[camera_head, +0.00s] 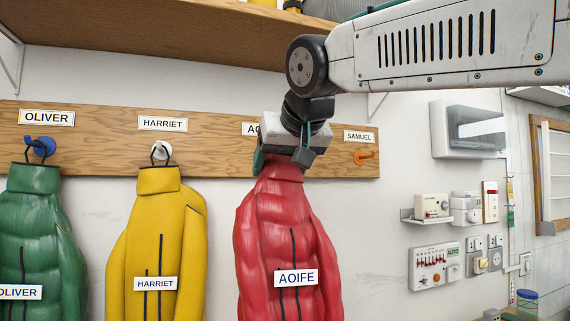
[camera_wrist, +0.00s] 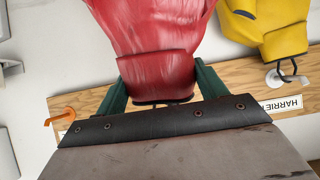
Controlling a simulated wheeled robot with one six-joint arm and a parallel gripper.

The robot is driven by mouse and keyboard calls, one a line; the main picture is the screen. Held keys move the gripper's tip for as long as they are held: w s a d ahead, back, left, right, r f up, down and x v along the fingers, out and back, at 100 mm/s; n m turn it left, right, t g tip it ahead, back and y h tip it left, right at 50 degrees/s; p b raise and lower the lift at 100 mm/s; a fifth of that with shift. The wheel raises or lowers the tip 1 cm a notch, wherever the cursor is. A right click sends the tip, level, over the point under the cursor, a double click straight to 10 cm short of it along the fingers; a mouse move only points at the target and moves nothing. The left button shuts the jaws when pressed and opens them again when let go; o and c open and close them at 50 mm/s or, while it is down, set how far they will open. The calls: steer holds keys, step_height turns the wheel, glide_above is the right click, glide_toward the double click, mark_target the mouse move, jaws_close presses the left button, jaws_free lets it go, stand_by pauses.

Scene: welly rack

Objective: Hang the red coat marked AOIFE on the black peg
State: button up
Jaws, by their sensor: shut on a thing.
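The red coat (camera_head: 279,230) marked AOIFE hangs upright in front of the wooden peg board (camera_head: 100,127). My gripper (camera_head: 283,158) is shut on the top of its collar. In the wrist view the red coat (camera_wrist: 157,72) sits between the two green fingers of my gripper (camera_wrist: 160,84). A dark loop shows at the collar's end, partly hidden by the gripper. My gripper covers the board's place under the partly hidden label starting "AO" (camera_head: 250,129). The black peg is not visible, so I cannot tell whether the loop is on it.
A yellow coat (camera_head: 158,235) hangs on a white peg (camera_head: 160,150), left of the red one. A green coat (camera_head: 38,220) hangs on a blue peg (camera_head: 40,146). An orange peg (camera_head: 364,156) under SAMUEL is empty. A wooden shelf (camera_head: 150,30) is above.

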steer(key=w+a+f, duration=0.2)
steer(key=w, duration=0.6)
steer(key=shift+a, duration=0.15)
stand_by(0.7)
stand_by(0.6)
steer(key=o, duration=1.8)
steer(key=shift+c, duration=0.2)
steer(key=shift+f, duration=0.1)
